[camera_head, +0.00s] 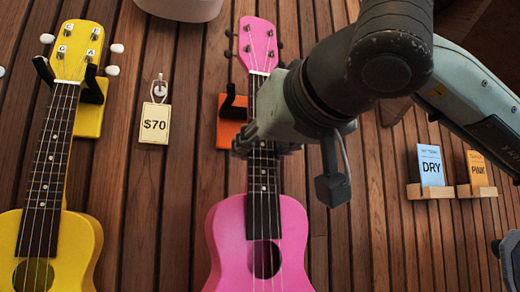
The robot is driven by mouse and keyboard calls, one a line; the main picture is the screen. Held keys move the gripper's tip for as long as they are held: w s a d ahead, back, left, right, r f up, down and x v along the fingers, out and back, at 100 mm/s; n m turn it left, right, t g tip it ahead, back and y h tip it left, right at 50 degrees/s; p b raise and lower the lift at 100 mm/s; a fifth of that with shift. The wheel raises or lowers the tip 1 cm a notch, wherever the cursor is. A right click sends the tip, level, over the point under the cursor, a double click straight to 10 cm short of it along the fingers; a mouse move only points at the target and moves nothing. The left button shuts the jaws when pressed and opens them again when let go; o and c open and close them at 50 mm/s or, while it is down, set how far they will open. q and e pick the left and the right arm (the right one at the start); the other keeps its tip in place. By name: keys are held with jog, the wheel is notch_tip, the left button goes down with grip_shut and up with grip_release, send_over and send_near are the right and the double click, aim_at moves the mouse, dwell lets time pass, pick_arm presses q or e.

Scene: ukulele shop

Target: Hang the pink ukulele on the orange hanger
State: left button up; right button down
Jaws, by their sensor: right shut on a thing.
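The pink ukulele (236,235) is upright against the wood wall, its head at the top and its body at the lower middle. My right gripper (258,137) reaches in from the right and is shut on the ukulele's neck, below the head. The orange hanger (229,132) is on the wall behind the neck. I cannot tell whether the ukulele touches or rests on the hanger. My left gripper is not in view.
A yellow ukulele (78,250) hangs on a yellow hanger (89,121) at the left. A $70 tag (154,124) hangs between the two ukuleles. A small wooden ledge (440,192) with blue and orange cards is at the right.

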jog(key=shift+r, duration=0.1)
jog(key=shift+r+p+x, duration=0.15)
jog(key=shift+p+x, duration=0.05)
jog(key=shift+x, duration=1.15)
jog(key=shift+r+p+x, duration=0.1)
jog(key=shift+p+x, duration=0.1)
jog(key=shift+x, duration=1.2)
jog(key=shift+f, duration=0.1)
jog(key=shift+f+b, duration=1)
jog(key=shift+b, duration=0.05)
jog(key=shift+x, duration=1.1)
jog(key=shift+w+r, duration=0.1)
jog(key=shift+r, duration=0.05)
jog(key=shift+d, duration=0.1)
